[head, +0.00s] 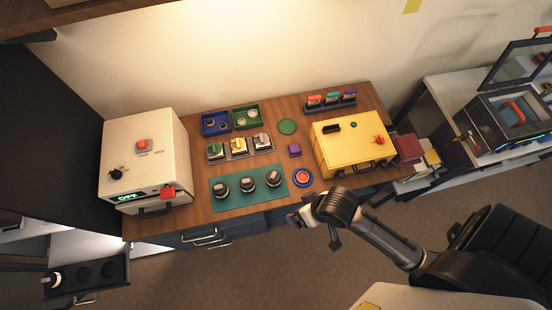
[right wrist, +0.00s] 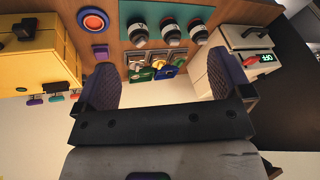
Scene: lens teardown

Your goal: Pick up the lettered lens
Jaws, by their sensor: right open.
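Three dark lenses with pale bands stand in a row on a green mat (head: 232,200): a left one (head: 221,187), a middle one (head: 246,183) and a right one (head: 273,178). In the right wrist view the same lenses show at the top, (right wrist: 138,36) being the one nearest the round button. Pale marks show on them, but they are too small to tell which lens is lettered. My right gripper (head: 293,219) is at the table's front edge, right of and in front of the mat. In its wrist view the gripper (right wrist: 164,82) is open and empty. My left gripper is out of view.
A red button with a blue rim (head: 303,177) and a yellow box (head: 350,143) stand right of the mat. A white machine (head: 145,150) stands at the left.

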